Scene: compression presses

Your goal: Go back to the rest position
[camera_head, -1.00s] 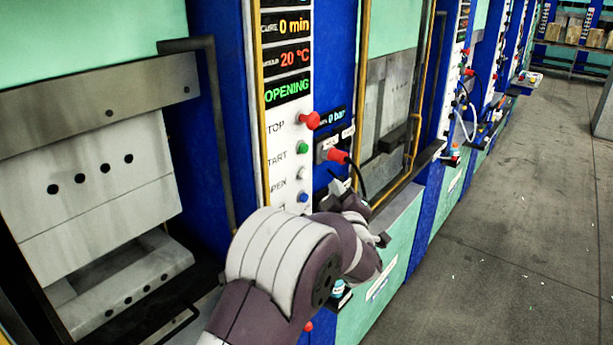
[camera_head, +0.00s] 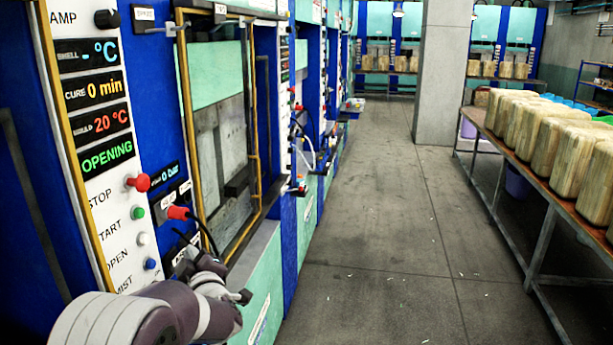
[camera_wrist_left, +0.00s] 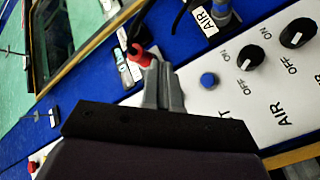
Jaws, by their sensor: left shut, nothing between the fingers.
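My left arm comes in at the bottom left of the head view, beside the press control panel (camera_head: 105,150). My left gripper (camera_head: 190,255) is below the red plug with the black cable (camera_head: 177,212). In the left wrist view my gripper (camera_wrist_left: 163,75) has its grey fingers together with nothing between them. A blue button (camera_wrist_left: 208,79) is just to the right of the fingers, and the red connector (camera_wrist_left: 143,57) shows beyond their tips. I cannot tell whether the fingertips touch anything. My right gripper is in neither view.
The panel display reads "OPENING", with red (camera_head: 138,182) and green (camera_head: 138,212) buttons below. More presses line the left. A clear grey floor aisle (camera_head: 380,230) runs ahead. A table (camera_head: 545,195) with several tan blocks stands on the right, by a pillar (camera_head: 446,75).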

